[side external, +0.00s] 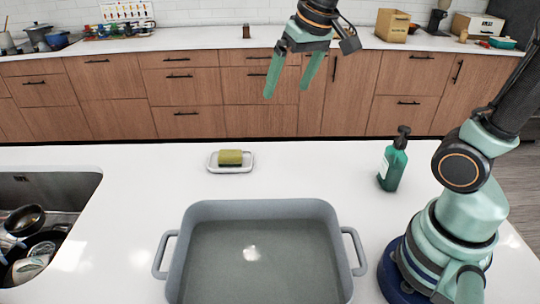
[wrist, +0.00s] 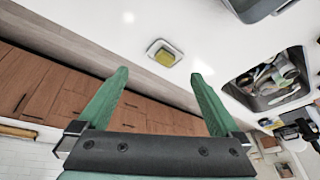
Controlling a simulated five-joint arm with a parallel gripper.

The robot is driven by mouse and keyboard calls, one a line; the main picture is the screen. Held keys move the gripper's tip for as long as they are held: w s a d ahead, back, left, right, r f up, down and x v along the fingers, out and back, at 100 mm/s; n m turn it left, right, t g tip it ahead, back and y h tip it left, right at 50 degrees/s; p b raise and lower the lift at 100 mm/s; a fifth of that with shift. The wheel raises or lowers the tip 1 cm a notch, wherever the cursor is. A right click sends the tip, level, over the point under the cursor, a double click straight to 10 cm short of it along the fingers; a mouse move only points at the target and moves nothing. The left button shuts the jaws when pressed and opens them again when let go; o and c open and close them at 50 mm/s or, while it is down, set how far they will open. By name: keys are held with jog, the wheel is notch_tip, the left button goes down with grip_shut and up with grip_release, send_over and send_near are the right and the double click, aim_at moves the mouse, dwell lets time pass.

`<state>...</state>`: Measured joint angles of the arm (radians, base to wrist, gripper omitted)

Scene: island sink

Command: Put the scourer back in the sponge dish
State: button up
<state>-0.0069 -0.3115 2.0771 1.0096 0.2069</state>
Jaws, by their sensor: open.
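The scourer (side external: 230,157), a yellow-green block, sits in the small white sponge dish (side external: 248,167) on the white island top, behind the grey basin. In the wrist view the scourer (wrist: 165,59) shows as a yellow block inside the pale dish (wrist: 152,48), beyond the fingertips. My gripper (side external: 288,75) is high above the counter, well above and to the right of the dish in the side view. In the wrist view my gripper (wrist: 160,75) has its two green fingers spread apart, with nothing between them.
A grey basin (side external: 325,211) with two handles and water-like contents stands at the front middle. A green pump bottle (side external: 393,160) stands to the right. A sink (side external: 75,183) with dishes lies at the left. The counter around the dish is clear.

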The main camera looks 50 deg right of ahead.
jog(key=s+f+n+t, duration=0.1)
jog(key=s+f+n, duration=0.1)
jog(key=s, duration=0.5)
jog(key=shift+s+d+f, duration=0.15)
jog(key=shift+s+f, duration=0.2)
jog(key=shift+f, duration=0.3)
dwell(0.6)
